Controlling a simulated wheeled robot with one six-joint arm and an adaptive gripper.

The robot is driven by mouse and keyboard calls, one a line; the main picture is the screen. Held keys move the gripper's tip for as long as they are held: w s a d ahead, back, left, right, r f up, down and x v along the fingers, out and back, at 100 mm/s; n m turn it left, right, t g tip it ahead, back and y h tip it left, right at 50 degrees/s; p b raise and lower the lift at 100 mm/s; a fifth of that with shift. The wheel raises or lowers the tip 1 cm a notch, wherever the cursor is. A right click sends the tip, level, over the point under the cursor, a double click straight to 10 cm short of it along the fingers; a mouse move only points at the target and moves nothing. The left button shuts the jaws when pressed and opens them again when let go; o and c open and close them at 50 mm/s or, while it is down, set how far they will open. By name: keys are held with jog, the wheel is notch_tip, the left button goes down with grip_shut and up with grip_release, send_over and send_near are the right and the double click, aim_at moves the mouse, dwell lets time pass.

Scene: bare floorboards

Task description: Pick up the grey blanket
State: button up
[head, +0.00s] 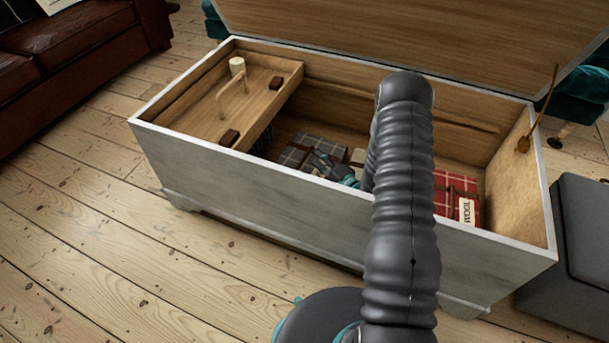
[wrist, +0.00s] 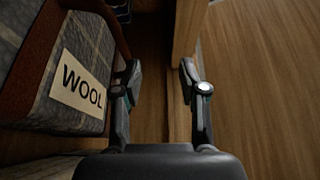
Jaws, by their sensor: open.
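The grey blanket (head: 294,156) is a plaid bundle with brown straps, lying on the floor of an open wooden chest (head: 270,217). In the wrist view the grey blanket (wrist: 88,42) fills the left side, with a brown strap along its edge and a cream "WOOL" label. My gripper (head: 320,160) is down inside the chest at the blanket, partly hidden by my arm. In the wrist view my gripper (wrist: 159,76) is open and nothing shows between its fingers. The blanket lies just left of the left finger; I cannot tell whether they touch.
A wooden tray (head: 212,107) with a handle sits at the chest's left end. A red plaid bundle (head: 445,187) lies at the right. The lid (head: 420,35) stands open behind. A brown sofa (head: 80,55) and grey box (head: 583,235) flank the chest. Floorboards in front look clear.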

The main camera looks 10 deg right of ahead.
aim_at(306, 157)
notch_tip(306, 157, down, 5)
jog(key=shift+r, duration=0.1)
jog(key=shift+w+a, duration=0.15)
jog(key=shift+w, duration=0.05)
jog(key=shift+x, duration=3.55)
grip_shut()
jog(key=shift+r, duration=0.1)
